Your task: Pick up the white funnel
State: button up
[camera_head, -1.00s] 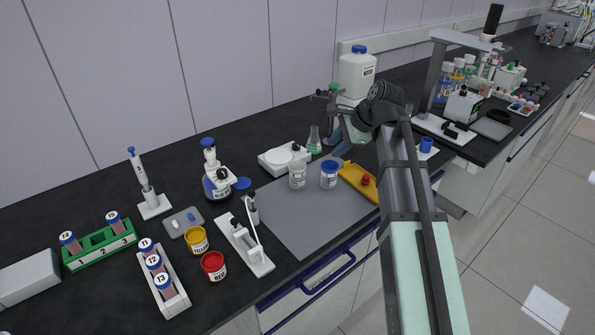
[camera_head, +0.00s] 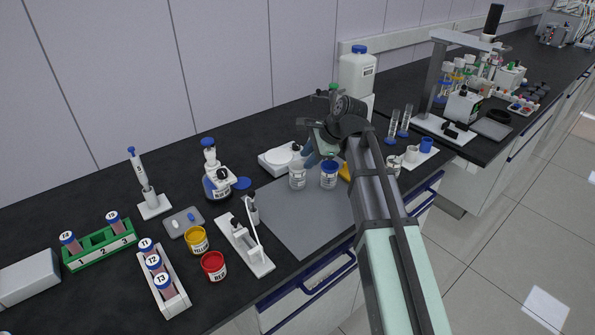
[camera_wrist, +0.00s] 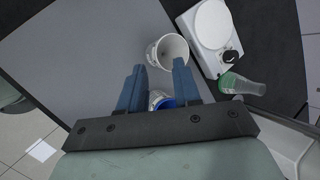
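My gripper (camera_wrist: 158,67) is open and empty above the grey mat, its two blue fingers apart. In the head view my gripper (camera_head: 313,158) is over the two labelled cups. A white cup (camera_wrist: 168,50) stands just beyond the fingertips; it also shows in the head view (camera_head: 297,179). A cup with a blue top (camera_wrist: 160,100) is seen between the fingers, partly hidden; it also shows in the head view (camera_head: 329,179). A small white piece (camera_head: 411,154) sits on the right-hand tray beside a blue one (camera_head: 426,146). I cannot tell for certain which white thing is the funnel.
A white balance-like device (camera_wrist: 212,28) and a flask with green liquid (camera_wrist: 240,86) are close to the right of my gripper in the wrist view. The grey mat's (camera_head: 300,220) front part is clear.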

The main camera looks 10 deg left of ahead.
jog(key=x, duration=0.5)
jog(key=shift+f, duration=0.2)
jog(key=shift+s, duration=0.1)
grip_shut()
dwell(0.3)
